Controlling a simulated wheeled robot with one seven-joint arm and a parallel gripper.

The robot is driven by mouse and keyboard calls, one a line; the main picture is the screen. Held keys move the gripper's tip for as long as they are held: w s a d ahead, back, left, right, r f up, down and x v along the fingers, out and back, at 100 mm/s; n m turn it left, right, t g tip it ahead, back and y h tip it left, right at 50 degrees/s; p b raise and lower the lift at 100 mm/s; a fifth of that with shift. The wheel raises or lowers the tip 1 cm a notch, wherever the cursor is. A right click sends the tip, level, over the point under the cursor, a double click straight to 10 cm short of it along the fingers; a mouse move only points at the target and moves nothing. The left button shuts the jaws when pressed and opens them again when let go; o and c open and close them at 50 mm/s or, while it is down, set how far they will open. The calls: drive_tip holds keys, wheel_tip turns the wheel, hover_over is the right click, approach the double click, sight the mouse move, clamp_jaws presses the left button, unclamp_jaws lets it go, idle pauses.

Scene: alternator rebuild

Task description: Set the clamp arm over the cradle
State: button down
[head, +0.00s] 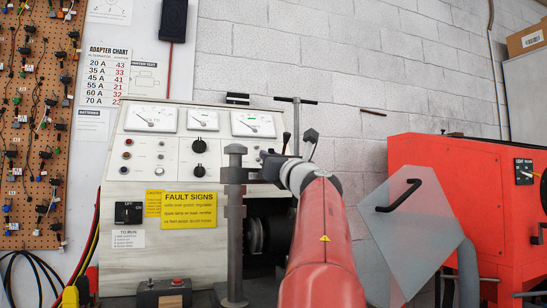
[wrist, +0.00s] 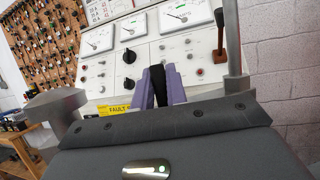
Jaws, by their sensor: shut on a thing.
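A grey notched clamp post (head: 235,220) stands upright in front of the test bench. At its upper part a grey bar, which looks like the clamp arm (head: 243,176), reaches right towards my gripper (head: 275,165). In the wrist view the purple fingers of my gripper (wrist: 160,88) are shut on a black grip (wrist: 157,84), apparently the clamp arm's handle. The round post top (wrist: 55,104) is at the left there. A T-handled rod (head: 296,125) rises behind my wrist. I cannot make out the cradle; my red arm covers much of that area.
The bench panel (head: 180,155) with gauges stands close behind. A dark pulley-like wheel (head: 254,236) sits low right of the post. A red cabinet (head: 450,170) and a clear shield (head: 415,225) with a black handle are at right. A small switch box (head: 165,291) is low left.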

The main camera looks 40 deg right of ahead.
drive_tip(key=shift+r, duration=0.1)
idle(0.3)
drive_tip(key=c, duration=1.4)
unclamp_jaws()
drive_tip(key=shift+w, duration=0.1)
drive_tip(key=shift+c, duration=0.2)
drive_tip(key=b+v, duration=0.3)
drive_tip(key=v, duration=0.4)
drive_tip(key=shift+s+f, duration=0.25)
drive_tip(key=shift+s, duration=0.1)
drive_tip(key=shift+s+a, duration=0.1)
drive_tip(key=shift+s, duration=0.05)
